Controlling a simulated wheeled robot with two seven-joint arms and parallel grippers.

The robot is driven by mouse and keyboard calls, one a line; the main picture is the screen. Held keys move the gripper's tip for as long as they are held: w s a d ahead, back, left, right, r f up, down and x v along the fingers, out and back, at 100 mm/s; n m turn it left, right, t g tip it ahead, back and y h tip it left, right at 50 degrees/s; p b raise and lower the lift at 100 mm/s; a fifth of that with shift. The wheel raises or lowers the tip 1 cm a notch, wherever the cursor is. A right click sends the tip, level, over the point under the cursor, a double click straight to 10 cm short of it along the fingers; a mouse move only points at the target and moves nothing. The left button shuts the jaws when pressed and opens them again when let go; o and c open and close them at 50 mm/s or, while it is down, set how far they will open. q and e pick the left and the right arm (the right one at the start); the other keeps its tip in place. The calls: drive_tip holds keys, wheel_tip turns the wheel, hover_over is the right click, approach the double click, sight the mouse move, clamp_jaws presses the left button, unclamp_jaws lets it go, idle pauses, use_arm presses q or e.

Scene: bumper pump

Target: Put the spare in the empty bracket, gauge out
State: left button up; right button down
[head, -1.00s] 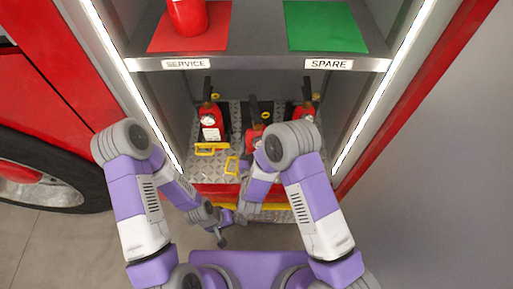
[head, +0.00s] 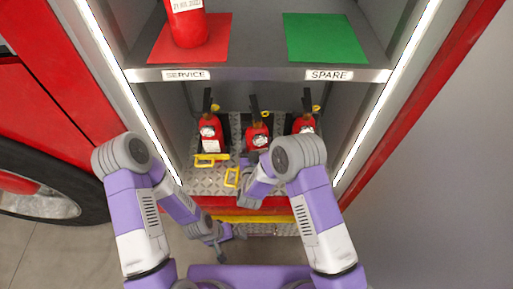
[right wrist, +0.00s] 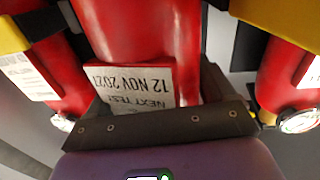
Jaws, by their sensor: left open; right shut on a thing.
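The middle red extinguisher (head: 257,137) stands roughly upright between two others in the lower bay, its round gauge facing out. My right gripper (right wrist: 165,112) is shut on it; in the right wrist view its red body and "NEXT TEST 12 NOV 2027" label (right wrist: 133,84) show above the dark jaws. My arm hides this grip in the head view. My left gripper (head: 223,236) is open and empty, low in front of the bay.
Extinguishers stand close on the left (head: 210,137) and right (head: 304,124). Above, another red extinguisher (head: 187,24) stands on the red SERVICE mat (head: 160,44); the green SPARE mat (head: 325,38) is bare. Lit side posts edge the bay.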

drive_tip(key=shift+w, duration=2.4)
drive_tip(key=shift+f, duration=0.25)
unclamp_jaws()
drive_tip(key=s+p, duration=0.1)
drive_tip(key=s, duration=0.6)
drive_tip(key=shift+s+a+f+p, duration=0.2)
drive_tip(key=shift+s+a+p, duration=0.15)
drive_tip(key=shift+s+a, duration=0.05)
